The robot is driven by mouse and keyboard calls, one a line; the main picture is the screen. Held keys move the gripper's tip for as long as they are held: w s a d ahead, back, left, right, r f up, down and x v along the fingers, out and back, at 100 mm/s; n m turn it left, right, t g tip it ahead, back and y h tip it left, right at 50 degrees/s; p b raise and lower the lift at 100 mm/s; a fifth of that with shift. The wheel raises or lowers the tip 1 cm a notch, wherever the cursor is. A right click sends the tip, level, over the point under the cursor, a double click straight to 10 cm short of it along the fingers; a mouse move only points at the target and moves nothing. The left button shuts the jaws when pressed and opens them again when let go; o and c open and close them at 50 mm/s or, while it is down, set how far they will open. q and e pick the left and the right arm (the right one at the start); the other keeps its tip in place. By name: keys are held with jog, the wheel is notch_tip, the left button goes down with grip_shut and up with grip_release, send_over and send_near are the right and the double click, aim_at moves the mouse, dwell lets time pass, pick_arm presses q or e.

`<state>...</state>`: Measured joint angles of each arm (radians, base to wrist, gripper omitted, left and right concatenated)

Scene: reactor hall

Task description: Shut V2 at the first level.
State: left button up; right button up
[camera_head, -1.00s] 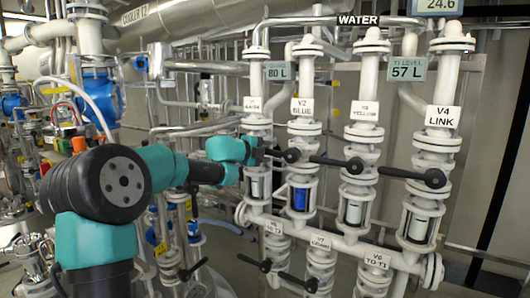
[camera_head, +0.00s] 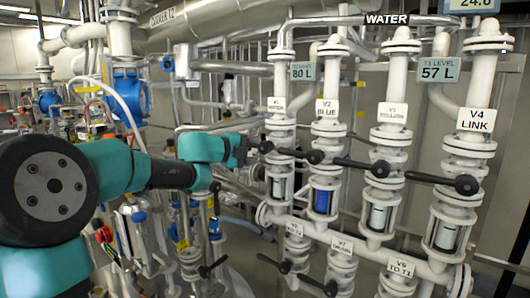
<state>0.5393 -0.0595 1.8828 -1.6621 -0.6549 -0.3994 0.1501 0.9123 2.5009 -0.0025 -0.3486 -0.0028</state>
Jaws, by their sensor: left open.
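The V2 valve line carries a white label (camera_head: 327,107) reading V2 BLUE, with a blue-filled sight glass (camera_head: 321,201) below. The V2 handle (camera_head: 298,153) is a black lever with a round hub at the V2 pipe; it lies nearly level and points left across the V1 line. My left gripper (camera_head: 241,150) is open, left of the V1 line and close to the end of the V1 lever (camera_head: 263,147). It is apart from the V2 handle. Whether it touches the V1 lever I cannot tell. My right gripper is not in view.
The V3 lever (camera_head: 355,163) and V4 lever (camera_head: 435,180) also lie nearly level, pointing left. Lower levers for V5 (camera_head: 272,262) and V7 (camera_head: 315,283) sit below. A level sign reads 80 L (camera_head: 302,71), another 57 L (camera_head: 438,69). Pipes crowd the left.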

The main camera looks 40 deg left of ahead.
pick_arm(q)
jog(key=shift+v, duration=1.1)
jog(key=shift+f, duration=0.1)
